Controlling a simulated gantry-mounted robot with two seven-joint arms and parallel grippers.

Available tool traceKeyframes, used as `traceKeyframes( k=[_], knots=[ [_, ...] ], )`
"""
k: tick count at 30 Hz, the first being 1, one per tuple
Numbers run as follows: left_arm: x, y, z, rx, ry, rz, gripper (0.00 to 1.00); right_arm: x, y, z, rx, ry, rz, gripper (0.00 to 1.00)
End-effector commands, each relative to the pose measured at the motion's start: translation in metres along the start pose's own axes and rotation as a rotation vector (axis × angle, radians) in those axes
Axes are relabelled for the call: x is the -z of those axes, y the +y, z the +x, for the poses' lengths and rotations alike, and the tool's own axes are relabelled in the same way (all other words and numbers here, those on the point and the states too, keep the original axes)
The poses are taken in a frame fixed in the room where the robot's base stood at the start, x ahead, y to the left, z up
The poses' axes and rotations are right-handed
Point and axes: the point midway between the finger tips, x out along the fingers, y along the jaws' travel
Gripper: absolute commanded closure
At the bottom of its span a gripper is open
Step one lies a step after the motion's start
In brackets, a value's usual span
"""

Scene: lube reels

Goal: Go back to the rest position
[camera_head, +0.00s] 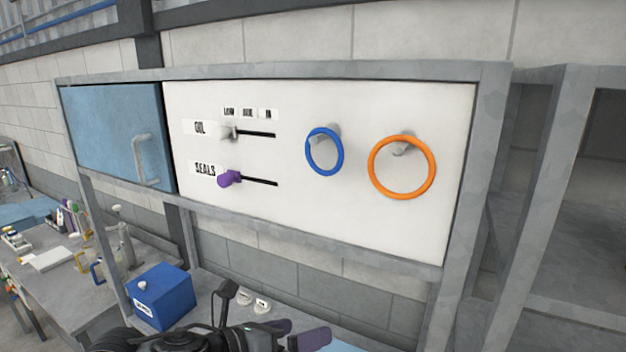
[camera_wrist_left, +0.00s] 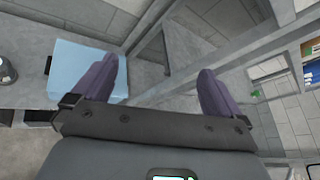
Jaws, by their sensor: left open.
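My left gripper (camera_head: 296,335) is at the bottom middle of the head view, low in front of the white panel (camera_head: 330,220). Its purple fingers are spread and empty, and they also show in the left wrist view (camera_wrist_left: 160,88). A blue ring (camera_head: 340,155) and a larger orange ring (camera_head: 431,180) hang on hooks on the panel. A white slider knob (camera_head: 224,132) labelled OIL and a purple slider knob (camera_head: 229,178) labelled SEALS are at the left ends of their slots. My right gripper is not in view.
A blue cabinet door (camera_head: 110,135) is shut left of the panel. A blue box (camera_head: 163,300) stands below it. A grey bench (camera_head: 65,275) with jugs and small items is at the left. A light blue sheet (camera_wrist_left: 78,75) lies by the left finger.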

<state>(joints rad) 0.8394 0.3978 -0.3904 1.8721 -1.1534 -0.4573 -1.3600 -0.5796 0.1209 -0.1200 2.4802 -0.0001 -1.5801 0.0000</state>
Motion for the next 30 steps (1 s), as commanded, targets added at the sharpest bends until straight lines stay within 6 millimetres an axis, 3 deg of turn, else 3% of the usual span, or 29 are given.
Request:
traceKeyframes(
  k=[1,7,14,21,26,30],
  knots=[
    [0.029,0.004,0.008,0.010,0.023,-0.069,0.00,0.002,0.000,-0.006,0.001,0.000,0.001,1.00],
    [0.126,0.017,0.022,-0.014,0.048,-0.369,0.00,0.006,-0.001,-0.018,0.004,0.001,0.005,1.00],
    [0.222,0.030,0.006,-0.147,0.014,-0.829,0.00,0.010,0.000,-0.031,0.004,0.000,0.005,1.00],
    [0.309,0.048,-0.048,-0.420,-0.106,-1.401,0.00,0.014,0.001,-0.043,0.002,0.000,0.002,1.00],
    [0.350,0.059,-0.095,-0.624,-0.244,-1.751,0.00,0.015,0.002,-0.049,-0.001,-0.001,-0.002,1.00],
    [0.372,0.069,-0.146,-0.818,-0.456,-2.085,0.00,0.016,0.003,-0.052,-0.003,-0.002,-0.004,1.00]
  ],
)
